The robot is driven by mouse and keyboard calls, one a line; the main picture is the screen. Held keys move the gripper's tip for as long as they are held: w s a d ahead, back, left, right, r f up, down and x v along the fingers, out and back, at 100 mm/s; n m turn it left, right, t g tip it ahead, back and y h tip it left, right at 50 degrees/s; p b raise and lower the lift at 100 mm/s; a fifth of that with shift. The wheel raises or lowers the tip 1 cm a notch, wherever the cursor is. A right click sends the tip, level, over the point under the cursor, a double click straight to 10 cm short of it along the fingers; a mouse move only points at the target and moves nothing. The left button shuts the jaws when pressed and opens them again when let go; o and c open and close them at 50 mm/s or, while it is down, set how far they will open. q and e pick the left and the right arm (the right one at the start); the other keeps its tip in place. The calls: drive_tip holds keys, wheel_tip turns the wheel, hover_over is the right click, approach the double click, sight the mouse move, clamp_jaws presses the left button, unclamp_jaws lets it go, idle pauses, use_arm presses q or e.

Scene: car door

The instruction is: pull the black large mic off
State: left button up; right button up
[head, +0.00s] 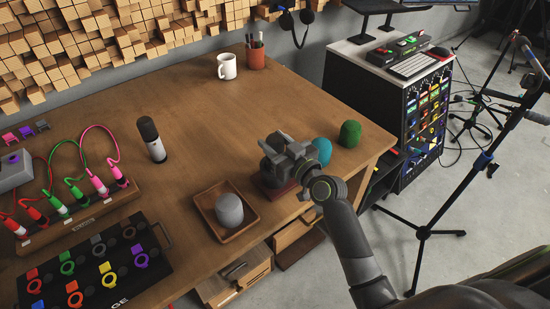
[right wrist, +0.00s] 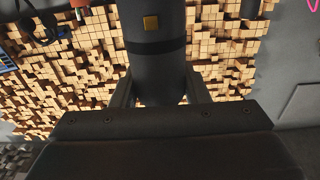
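In the head view my right gripper (head: 281,160) is over a dark object on a dark red base (head: 282,190) near the table's right edge. In the right wrist view a thick black cylinder (right wrist: 156,62) with a small gold plate stands between my two fingers (right wrist: 160,92); it looks like the large black mic. The fingers flank it closely, and I cannot tell whether they press on it. My gripper hides most of it in the head view. A smaller mic with a black head and silver body (head: 152,139) stands upright at mid-table. My left gripper is not in view.
Green (head: 349,133) and teal (head: 321,150) foam covers sit right beside my gripper. A grey cover (head: 229,211) sits in a wooden tray. A white mug (head: 227,66) and orange pen cup (head: 255,58) stand at the back.

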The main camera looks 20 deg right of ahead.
clamp_jaws()
wheel_tip(320, 180, up, 10)
drive_tip(key=p, duration=0.2)
drive_tip(key=shift+r+p, duration=0.25)
drive_tip(key=shift+p, duration=0.05)
wheel_tip(320, 180, up, 9)
drive_tip(key=p, duration=0.7)
drive_tip(key=shift+f+p, duration=0.15)
drive_tip(key=shift+p, duration=0.25)
idle(0.7)
